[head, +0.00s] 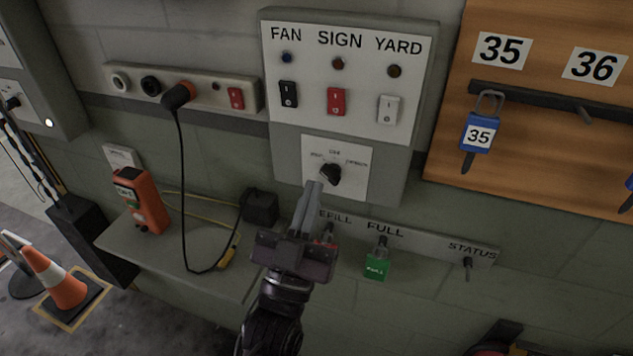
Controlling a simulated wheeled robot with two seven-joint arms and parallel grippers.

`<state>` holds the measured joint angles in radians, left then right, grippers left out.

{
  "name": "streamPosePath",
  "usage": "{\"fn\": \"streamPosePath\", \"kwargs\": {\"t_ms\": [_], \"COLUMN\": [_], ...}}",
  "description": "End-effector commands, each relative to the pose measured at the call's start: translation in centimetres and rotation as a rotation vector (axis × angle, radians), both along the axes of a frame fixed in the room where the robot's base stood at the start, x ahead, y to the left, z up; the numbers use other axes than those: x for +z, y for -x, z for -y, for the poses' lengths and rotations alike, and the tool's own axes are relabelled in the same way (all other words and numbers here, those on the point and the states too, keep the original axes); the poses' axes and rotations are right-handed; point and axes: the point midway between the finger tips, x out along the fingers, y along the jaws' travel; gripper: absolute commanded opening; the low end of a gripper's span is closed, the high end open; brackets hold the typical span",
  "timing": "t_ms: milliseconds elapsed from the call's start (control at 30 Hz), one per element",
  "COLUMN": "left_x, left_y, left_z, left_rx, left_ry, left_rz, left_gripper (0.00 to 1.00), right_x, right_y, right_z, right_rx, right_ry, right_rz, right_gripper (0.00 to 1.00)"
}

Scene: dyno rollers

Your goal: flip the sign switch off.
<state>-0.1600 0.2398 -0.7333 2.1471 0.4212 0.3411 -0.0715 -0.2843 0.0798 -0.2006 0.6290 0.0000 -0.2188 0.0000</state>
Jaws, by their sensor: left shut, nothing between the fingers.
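The switch panel (350,120) is on the wall at the upper middle, labelled FAN, SIGN and YARD. The sign switch (337,101) is a red rocker in the middle of its row, under a dim reddish lamp (338,64). The black fan switch (288,94) is to its left and the white yard switch (388,109) to its right. My left gripper (314,186) is shut and empty, pointing up. Its tips show just below the black rotary knob (330,174), under the sign switch; I cannot tell if they touch the panel. My right gripper is not in view.
A power strip (185,88) with a plugged black cord is left of the panel. A shelf (140,250) holds an orange handheld device (142,200). A rail with a green FULL tag (377,264) is below right. A wooden board (550,150) with a blue padlock (480,132) is at right.

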Motion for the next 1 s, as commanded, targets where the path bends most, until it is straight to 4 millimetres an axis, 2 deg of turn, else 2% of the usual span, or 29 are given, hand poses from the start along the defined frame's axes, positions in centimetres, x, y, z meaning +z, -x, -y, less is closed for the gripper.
{"fn": "streamPosePath", "kwargs": {"t_ms": [33, 100, 367, 767, 867, 967, 1000], "left_x": [-1.0, -1.3, -1.6, -1.9, -4.2, -9.2, -11.9], "left_y": [0.4, 0.8, 1.2, 1.0, 0.1, -1.8, -2.6], "left_z": [-0.1, -0.3, -0.4, -0.3, -0.1, 0.1, 0.0], "left_rx": [0.0, 0.0, 0.0, 0.0, 0.005, 0.016, 0.019], "left_ry": [-0.001, 0.0, 0.0, -0.004, -0.038, -0.107, -0.141], "left_rz": [-0.002, 0.0, 0.001, -0.006, -0.048, -0.144, -0.196], "left_gripper": [0.0, 0.0, 0.0, 0.0, 0.0, 0.0, 0.0], "right_x": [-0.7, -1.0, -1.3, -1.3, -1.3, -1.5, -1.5], "right_y": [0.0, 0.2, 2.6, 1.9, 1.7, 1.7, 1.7], "right_z": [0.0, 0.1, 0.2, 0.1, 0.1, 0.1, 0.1], "right_rx": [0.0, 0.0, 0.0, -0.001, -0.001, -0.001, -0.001], "right_ry": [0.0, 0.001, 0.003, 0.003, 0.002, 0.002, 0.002], "right_rz": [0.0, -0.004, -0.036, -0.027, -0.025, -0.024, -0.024], "right_gripper": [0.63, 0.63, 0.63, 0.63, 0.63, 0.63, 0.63]}}
